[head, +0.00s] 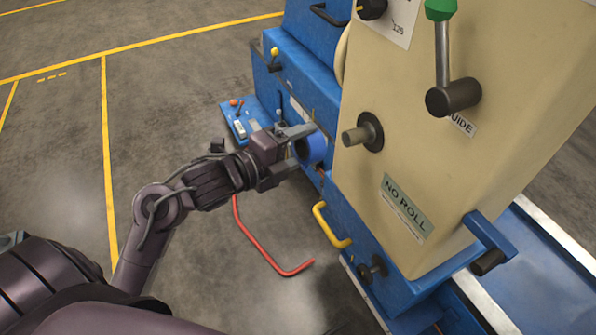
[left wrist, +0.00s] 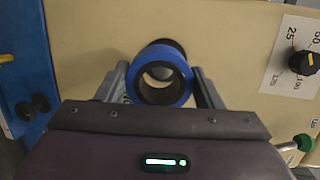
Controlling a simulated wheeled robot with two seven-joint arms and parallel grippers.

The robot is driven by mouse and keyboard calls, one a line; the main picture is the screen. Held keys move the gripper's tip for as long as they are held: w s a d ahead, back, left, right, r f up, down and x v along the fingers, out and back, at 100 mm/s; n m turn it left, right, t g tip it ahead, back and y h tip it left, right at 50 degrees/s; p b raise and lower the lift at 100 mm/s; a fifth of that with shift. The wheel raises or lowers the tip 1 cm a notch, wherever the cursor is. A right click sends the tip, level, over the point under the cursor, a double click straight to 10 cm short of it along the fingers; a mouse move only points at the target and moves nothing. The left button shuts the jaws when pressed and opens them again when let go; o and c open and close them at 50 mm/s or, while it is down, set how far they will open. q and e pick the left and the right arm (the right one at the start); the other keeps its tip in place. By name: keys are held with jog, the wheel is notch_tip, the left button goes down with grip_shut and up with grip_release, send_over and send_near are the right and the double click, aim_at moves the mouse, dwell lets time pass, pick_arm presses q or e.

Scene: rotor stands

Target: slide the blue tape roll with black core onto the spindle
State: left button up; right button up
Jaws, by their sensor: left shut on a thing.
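The blue tape roll with black core (head: 314,149) is between the fingers of my left gripper (head: 299,150), which is shut on it. In the head view the roll is apart from the peg. In the left wrist view the roll (left wrist: 186,83) faces the camera with its hole open. A dark round part, likely the spindle collar, shows just behind its upper edge. My right gripper is not in view.
The beige machine panel (head: 440,150) carries a green-topped lever (head: 442,45) and a NO ROLL label (head: 407,207). A yellow handle (head: 331,226) juts from the blue base below. A red bent bar (head: 262,252) is near the floor. Open floor lies left.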

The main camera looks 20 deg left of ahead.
aim_at(323, 145)
pick_arm(q)
jog(key=shift+s+d+f+m+h+b, duration=0.1)
jog(key=shift+s+f+m+h+b, duration=0.15)
jog(key=shift+s+m+h+b, duration=0.4)
jog(key=shift+w+h, duration=0.1)
jog(key=shift+h, duration=0.15)
jog(key=shift+d+x, duration=0.2)
jog(key=shift+x, duration=1.55)
jog(key=shift+w+d, duration=0.4)
jog(key=shift+w, duration=0.05)
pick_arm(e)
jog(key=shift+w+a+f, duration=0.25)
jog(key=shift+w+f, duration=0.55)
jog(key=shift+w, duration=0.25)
pick_arm(q)
jog(key=shift+r, duration=0.1)
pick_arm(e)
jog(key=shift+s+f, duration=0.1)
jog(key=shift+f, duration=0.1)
pick_arm(q)
jog(key=shift+w+d+b, duration=0.15)
jog(key=shift+d+b, duration=0.05)
jog(key=shift+b, duration=0.2)
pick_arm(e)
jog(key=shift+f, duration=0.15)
pick_arm(q)
jog(key=shift+w+d, duration=0.1)
jog(key=shift+w, duration=0.1)
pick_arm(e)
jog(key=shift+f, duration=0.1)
